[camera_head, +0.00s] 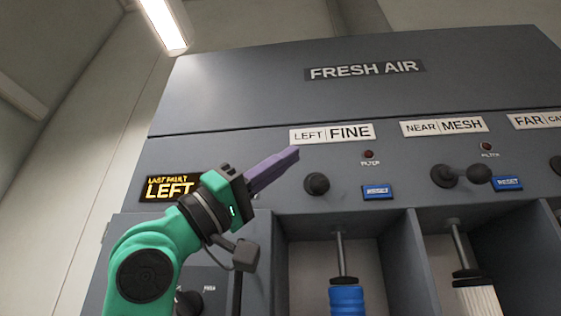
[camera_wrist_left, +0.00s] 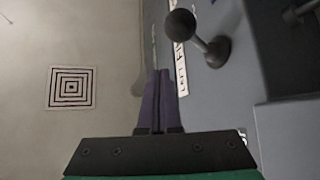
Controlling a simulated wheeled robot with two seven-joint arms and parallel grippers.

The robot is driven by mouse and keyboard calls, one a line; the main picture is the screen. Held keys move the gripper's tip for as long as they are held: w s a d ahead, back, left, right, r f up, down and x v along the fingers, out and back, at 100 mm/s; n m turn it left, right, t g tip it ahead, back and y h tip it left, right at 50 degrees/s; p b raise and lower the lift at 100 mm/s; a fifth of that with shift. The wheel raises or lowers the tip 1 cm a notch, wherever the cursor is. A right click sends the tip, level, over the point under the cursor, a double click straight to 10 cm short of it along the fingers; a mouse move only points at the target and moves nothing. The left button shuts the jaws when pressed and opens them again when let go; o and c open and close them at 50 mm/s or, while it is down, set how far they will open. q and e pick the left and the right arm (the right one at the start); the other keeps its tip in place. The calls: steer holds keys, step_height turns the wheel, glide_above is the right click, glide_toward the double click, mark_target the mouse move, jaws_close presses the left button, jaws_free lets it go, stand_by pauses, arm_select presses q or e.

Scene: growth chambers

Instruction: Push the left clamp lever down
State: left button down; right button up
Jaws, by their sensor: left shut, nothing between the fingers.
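The left clamp lever (camera_head: 317,184) is a dark round knob on the grey panel under the LEFT FINE label (camera_head: 332,133). In the left wrist view the lever ends in a dark ball (camera_wrist_left: 180,24) on a short stem from a round base. My left gripper (camera_head: 296,153) has purple fingers, shut and empty. Their tips are up and to the left of the lever in the head view, over the label's lower edge. In the left wrist view the fingertips (camera_wrist_left: 161,72) are apart from the ball. My right gripper is not in view.
Blue reset buttons (camera_head: 377,191) and red filter lamps (camera_head: 369,154) are right of the lever. The near mesh lever (camera_head: 479,173) sticks out farther right. Below are bays with a blue filter (camera_head: 346,299) and a white one (camera_head: 478,298). A LAST FAULT LEFT sign (camera_head: 170,187) is lit.

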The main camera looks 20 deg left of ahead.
arm_select(q)
steer(key=a+f+b, duration=0.1)
steer(key=a+f, duration=0.1)
steer(key=w+a+f+b, duration=0.1)
steer(key=a+f, duration=0.1)
steer(key=w+a+f+b, duration=0.1)
steer(key=a+f+b, duration=0.1)
steer(key=a+f, duration=0.1)
steer(key=shift+s+a, duration=0.15)
steer(key=shift+s, duration=0.4)
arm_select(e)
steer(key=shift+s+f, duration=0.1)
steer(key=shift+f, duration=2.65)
